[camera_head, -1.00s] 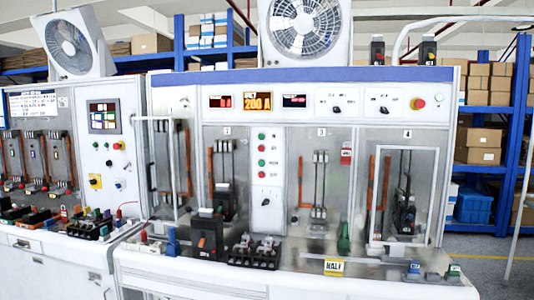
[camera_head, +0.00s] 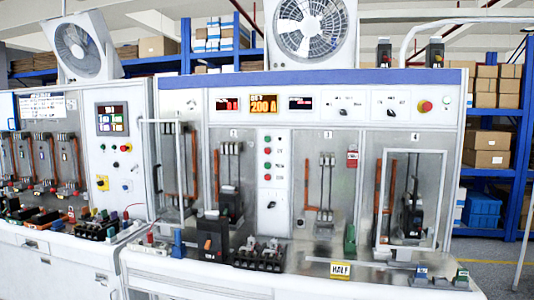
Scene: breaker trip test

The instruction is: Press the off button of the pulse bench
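A white test bench (camera_head: 200,82) with a blue top strip fills the middle and right. Its lit display (camera_head: 263,104) reads 200 A in orange. A narrow white control panel (camera_head: 272,200) between its bays carries a column of small red and green round buttons (camera_head: 267,164) with a dark knob below. Their labels are too small to read, so I cannot tell which is the off button. A larger red button (camera_head: 425,105) sits at the upper right of the bench. A second bench (camera_head: 124,163) stands at the left with its own screen and buttons. My gripper is not in view.
Black breakers (camera_head: 212,239) and small coloured blocks stand on the bench ledge, beside a yellow HALF sign (camera_head: 340,270). A white frame (camera_head: 445,200) stands out at the right bay. Large fans (camera_head: 305,28) sit on top. Blue shelves with boxes (camera_head: 487,150) stand behind.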

